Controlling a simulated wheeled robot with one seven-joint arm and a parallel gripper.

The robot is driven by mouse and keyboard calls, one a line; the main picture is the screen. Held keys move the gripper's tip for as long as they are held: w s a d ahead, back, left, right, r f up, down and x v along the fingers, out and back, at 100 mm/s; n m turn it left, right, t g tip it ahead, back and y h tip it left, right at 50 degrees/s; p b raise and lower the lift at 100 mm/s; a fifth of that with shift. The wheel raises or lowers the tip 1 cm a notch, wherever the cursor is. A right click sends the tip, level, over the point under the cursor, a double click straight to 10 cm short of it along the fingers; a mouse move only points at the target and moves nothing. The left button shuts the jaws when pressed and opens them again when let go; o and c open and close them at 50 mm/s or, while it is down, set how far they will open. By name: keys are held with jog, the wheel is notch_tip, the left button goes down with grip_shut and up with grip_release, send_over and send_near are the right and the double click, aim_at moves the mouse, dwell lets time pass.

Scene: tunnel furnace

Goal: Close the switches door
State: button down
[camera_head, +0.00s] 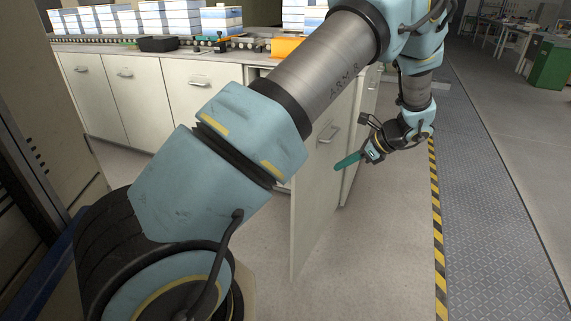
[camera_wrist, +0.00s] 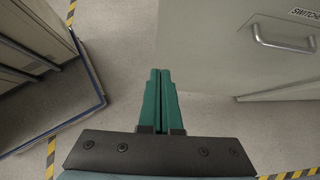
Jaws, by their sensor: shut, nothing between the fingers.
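The switches door (camera_head: 312,205) is a pale cabinet door swung out from the counter, standing open in the head view. Its metal handle (camera_head: 330,133) is near the top. In the wrist view the door (camera_wrist: 225,45) fills the upper right, with a handle (camera_wrist: 284,36) and a partly cut "SWITCHES" label (camera_wrist: 303,13). My gripper (camera_head: 338,167) has green fingers, shut and empty, pointing left over the door's picture area in the head view. In the wrist view my gripper (camera_wrist: 160,72) lies left of the handle and off it. Contact with the door cannot be told.
A row of closed white cabinets (camera_head: 135,98) runs under the counter at the left, with boxes (camera_head: 220,20) on top. Pale floor (camera_head: 385,240) lies open right of the door, up to a yellow-black stripe (camera_head: 437,220). A blue-edged structure (camera_wrist: 95,105) stands left in the wrist view.

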jog(key=p, duration=0.2)
send_near(298, 177)
jog(key=d+f+x, duration=0.1)
jog(key=x, duration=0.4)
jog(key=shift+w+a+r+p, duration=0.1)
jog(key=shift+w+a+p, duration=0.2)
jog(key=shift+a, duration=0.35)
